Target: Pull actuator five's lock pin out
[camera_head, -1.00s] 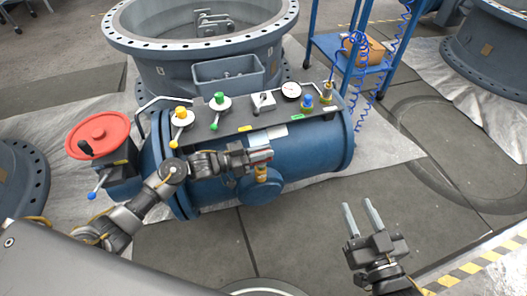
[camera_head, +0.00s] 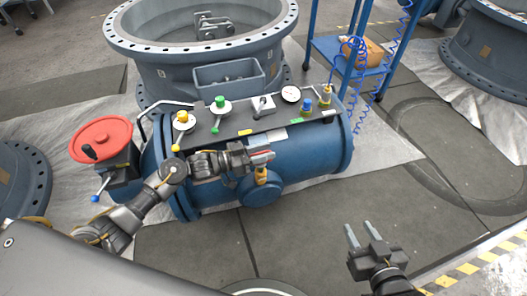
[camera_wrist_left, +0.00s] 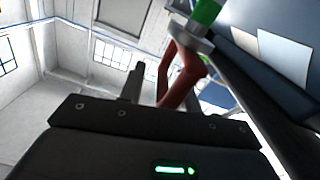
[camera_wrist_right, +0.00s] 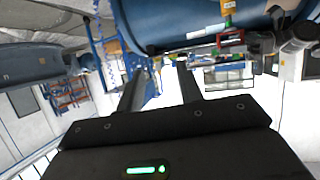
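A red loop-shaped handle (camera_wrist_left: 182,75), apparently the lock pin's, hangs below a grey collar and a green part (camera_wrist_left: 206,12) in the left wrist view. My left gripper (camera_head: 262,156) is at the front of the blue cylinder, just above a brass-coloured fitting (camera_head: 261,177). Its fingers look spread, with the red handle between or just in front of them; a gap shows beside the left finger. Contact cannot be made out. The red handle also shows in the right wrist view (camera_wrist_right: 231,38). My right gripper (camera_head: 360,235) is open and empty, low over the floor to the right.
The blue cylinder (camera_head: 310,155) carries a panel with yellow and green knobs, levers and a gauge (camera_head: 290,94). A red handwheel (camera_head: 100,138) is at its left end. A large flanged valve body (camera_head: 190,65) stands behind.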

